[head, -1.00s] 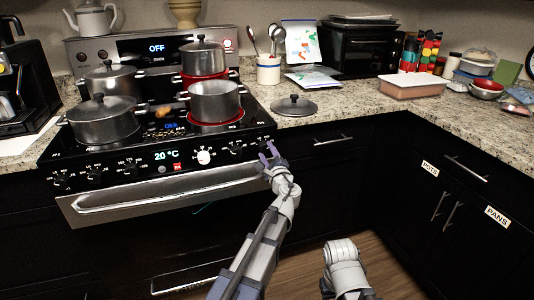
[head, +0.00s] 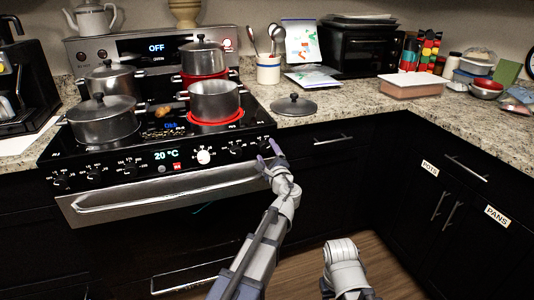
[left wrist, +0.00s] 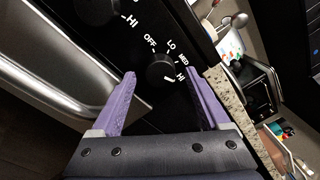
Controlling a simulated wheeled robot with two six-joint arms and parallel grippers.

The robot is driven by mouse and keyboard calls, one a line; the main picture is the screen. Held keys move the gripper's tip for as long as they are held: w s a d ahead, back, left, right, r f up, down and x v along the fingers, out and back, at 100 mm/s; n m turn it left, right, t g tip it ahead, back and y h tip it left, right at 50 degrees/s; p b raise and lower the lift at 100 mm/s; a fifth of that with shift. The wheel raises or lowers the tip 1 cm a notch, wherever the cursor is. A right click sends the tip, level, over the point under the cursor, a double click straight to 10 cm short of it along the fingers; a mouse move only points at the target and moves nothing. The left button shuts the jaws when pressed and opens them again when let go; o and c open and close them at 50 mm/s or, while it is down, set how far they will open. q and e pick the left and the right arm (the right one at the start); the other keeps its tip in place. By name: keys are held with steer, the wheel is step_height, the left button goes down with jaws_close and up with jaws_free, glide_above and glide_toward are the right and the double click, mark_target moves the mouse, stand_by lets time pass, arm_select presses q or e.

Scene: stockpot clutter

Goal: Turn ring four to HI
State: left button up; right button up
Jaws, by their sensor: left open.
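The rightmost black knob on the cooker's front panel shows in the left wrist view (left wrist: 159,68), with OFF, LO, MED and HI printed around it. Its white mark points to the lower right, towards HI. My left gripper (head: 269,153) is open in front of the panel's right end. In the left wrist view its purple fingers (left wrist: 161,73) stand on either side of the knob, with gaps on both sides. The front right ring (head: 216,120) glows red under an open pot (head: 214,98). My right gripper is out of the picture.
A lidded pot (head: 102,121) stands front left, and another lidded pot (head: 201,57) stands on the red back right ring. The oven handle (head: 165,190) runs below the knobs. A loose lid (head: 293,105) lies on the counter to the right.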

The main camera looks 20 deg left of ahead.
arm_select(q)
steer(key=v, duration=0.7)
steer(key=shift+s+d, duration=0.15)
steer(key=shift+s, duration=0.15)
steer(key=s+f+n+g+h, duration=0.2)
steer(key=s+f+n+g, duration=0.6)
steer(key=s+f+n, duration=0.4)
steer(key=s+d+f+n+g+h, duration=0.1)
steer(key=s+d+f+g+h, duration=0.25)
steer(key=s+d+f, duration=0.35)
steer(key=s+d+f+n+g+h, duration=0.25)
steer(key=s+d+f+g, duration=0.2)
steer(key=s, duration=0.45)
step_height(320, 180, up, 28)
steer(key=p, duration=2.7)
steer(key=shift+s+d+m, duration=0.35)
steer(key=shift+d, duration=0.05)
